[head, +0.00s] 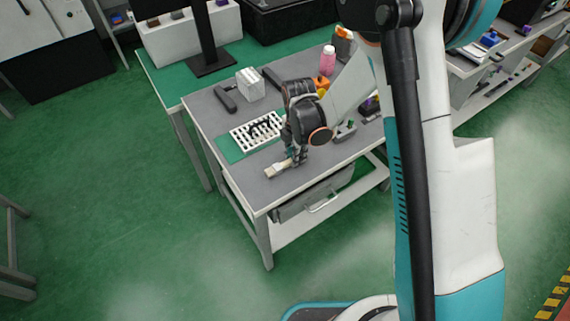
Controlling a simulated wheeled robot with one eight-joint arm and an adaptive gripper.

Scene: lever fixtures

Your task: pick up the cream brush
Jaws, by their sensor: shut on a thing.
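The cream brush (277,170) is at the front part of the grey-topped table (262,192). Its pale end points left and down in the head view. My gripper (297,157) is over the brush's right end and is shut on it. The fingers hide that end of the brush. The brush is at or very close to the table top; I cannot tell whether it touches.
A white slotted rack (257,131) stands just behind my gripper. A white box (250,84), a dark handset-like object (225,98) and a pink bottle (327,61) stand farther back. The table's front left corner is clear.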

